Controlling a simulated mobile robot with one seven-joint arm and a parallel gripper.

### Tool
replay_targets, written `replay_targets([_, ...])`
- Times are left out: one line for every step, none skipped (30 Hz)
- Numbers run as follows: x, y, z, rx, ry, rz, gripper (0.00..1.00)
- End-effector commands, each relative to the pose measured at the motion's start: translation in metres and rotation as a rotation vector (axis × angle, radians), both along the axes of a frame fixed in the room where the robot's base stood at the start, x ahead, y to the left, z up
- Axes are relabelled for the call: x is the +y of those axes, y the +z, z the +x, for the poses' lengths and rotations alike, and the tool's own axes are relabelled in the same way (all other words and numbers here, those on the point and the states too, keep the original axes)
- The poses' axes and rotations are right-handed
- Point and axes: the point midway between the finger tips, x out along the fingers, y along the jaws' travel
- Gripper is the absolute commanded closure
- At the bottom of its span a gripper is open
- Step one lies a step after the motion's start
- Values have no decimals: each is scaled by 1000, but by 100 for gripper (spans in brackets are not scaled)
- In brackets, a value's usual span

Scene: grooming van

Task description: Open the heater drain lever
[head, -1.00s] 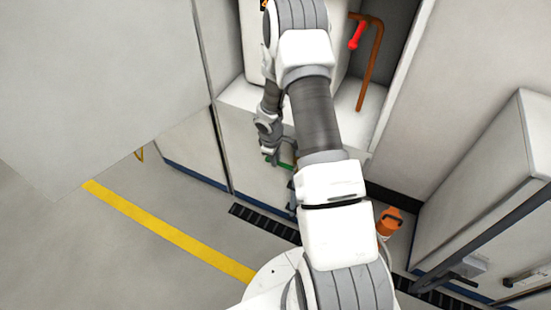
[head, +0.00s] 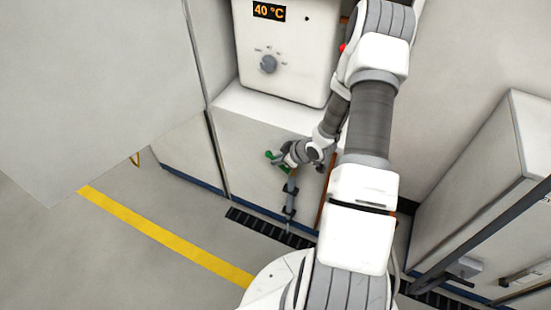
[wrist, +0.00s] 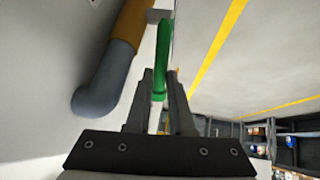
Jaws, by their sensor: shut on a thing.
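The green drain lever (head: 270,155) is low on the front of the white cabinet, below the heater (head: 315,70). My gripper (head: 281,158) is at the lever, and in the wrist view (wrist: 160,88) its two fingers are shut on the green lever (wrist: 163,45). A drain pipe (head: 291,190) runs down the cabinet front below my gripper. In the wrist view a grey elbow with a copper section (wrist: 100,80) is left of the fingers. The lever's pivot is hidden.
The heater shows 40 °C above a round knob (head: 268,64). A red handle (head: 342,48) is mostly hidden behind my arm. A black floor grate (head: 260,225) lies below. A pale cabinet (head: 490,170) stands at right. Floor at left, with a yellow stripe (head: 160,235), is clear.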

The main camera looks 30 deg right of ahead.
Motion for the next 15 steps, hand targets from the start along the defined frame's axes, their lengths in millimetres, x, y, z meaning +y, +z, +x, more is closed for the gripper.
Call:
replay_targets([-2,1,-3,-21,-4,19,100])
replay_targets([-3,1,-3,-33,-3,29,100])
replay_targets([-3,2,-4,-50,-4,42,100])
replay_targets([-4,2,-5,-60,-2,49,100])
replay_targets([-4,2,-5,-71,-3,58,100])
replay_targets([-5,3,-6,-82,-3,67,100])
replay_targets([-5,3,-6,-90,-2,72,100])
replay_targets([-5,3,-7,-98,-1,77,100])
replay_targets([-6,4,-7,-106,-1,84,100])
replay_targets([-6,4,-7,-111,-1,87,100])
replay_targets([-6,4,-7,-116,-1,92,100])
replay_targets([-6,4,-8,-121,0,95,100])
replay_targets([-6,4,-8,-123,0,97,100])
replay_targets([-6,4,-8,-126,1,99,100])
replay_targets([-6,5,-8,-127,0,100,100])
